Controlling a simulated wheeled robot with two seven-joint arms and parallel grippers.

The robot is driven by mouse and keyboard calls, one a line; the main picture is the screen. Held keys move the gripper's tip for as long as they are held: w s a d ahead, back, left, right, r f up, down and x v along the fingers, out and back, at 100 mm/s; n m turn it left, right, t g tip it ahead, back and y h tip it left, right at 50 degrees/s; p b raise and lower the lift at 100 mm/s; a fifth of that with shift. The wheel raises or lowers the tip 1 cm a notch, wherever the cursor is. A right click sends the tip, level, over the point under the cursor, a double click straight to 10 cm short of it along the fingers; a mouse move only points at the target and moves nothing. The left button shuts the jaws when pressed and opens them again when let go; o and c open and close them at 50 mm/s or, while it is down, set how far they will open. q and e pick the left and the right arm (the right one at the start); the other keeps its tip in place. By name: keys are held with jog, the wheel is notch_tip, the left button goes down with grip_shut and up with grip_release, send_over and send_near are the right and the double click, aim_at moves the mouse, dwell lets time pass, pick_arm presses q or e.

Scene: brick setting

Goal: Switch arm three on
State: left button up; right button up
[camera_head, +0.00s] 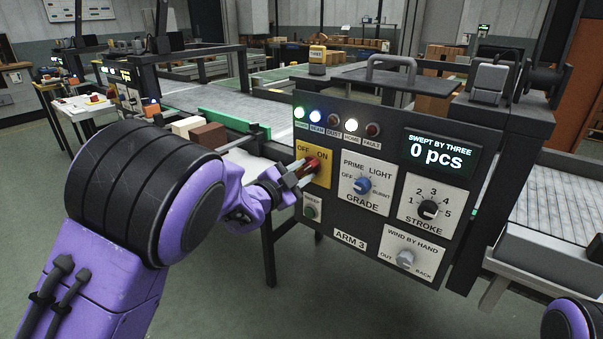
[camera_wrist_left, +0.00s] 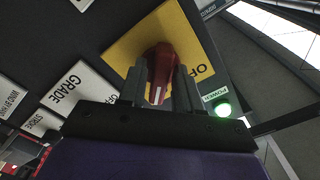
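The ARM 3 panel (camera_head: 340,120) carries a yellow plate (camera_head: 322,178) marked OFF and ON, with a red rotary knob (camera_head: 313,164). My left gripper (camera_head: 300,174) is at this knob. In the left wrist view its two grey fingers (camera_wrist_left: 160,88) stand on either side of the red knob (camera_wrist_left: 159,62), close against it, and appear shut on it. A pale mark shows on the knob, but I cannot tell which label it points to. The fingers and knob hide part of the plate. My right gripper is out of view; only a bit of that arm shows at bottom right.
Close by are a green SWEEP button (camera_head: 310,211), GRADE knob (camera_head: 362,185), STROKE knob (camera_head: 429,209) and WIND BY HAND knob (camera_head: 405,258). The POWER (camera_head: 299,113), BEAM and HOME lamps are lit; FAULT is dark. The display (camera_head: 437,153) reads 0 pcs.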

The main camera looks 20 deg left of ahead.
pick_arm(q)
jog(key=shift+o, duration=0.3)
jog(key=shift+s, duration=0.1)
jog(key=b+v, duration=0.1)
jog(key=v, duration=0.9)
jog(key=shift+s, duration=0.15)
jog(key=shift+a+r, duration=0.1)
jog(key=s+a+f+n+g+y+p, duration=0.2)
jog(key=s+a+f+n+y, duration=0.15)
jog(key=f+n, duration=0.55)
jog(key=s+a+f+n+g+y+p, duration=0.25)
jog(key=s+f+n+y, duration=0.35)
jog(key=f, duration=0.4)
jog(key=s+f+n+g+p, duration=0.2)
jog(key=s+f+g, duration=0.2)
jog(key=s, duration=0.9)
jog(key=s+f+n+g+p, duration=0.2)
jog(key=s+f+g, duration=0.3)
jog(key=s+f, duration=0.6)
jog(key=s+n, duration=0.1)
jog(key=s, duration=0.1)
jog(key=shift+s+a+f, duration=0.15)
jog(key=shift+s+a, duration=0.05)
jog(key=shift+s, duration=0.05)
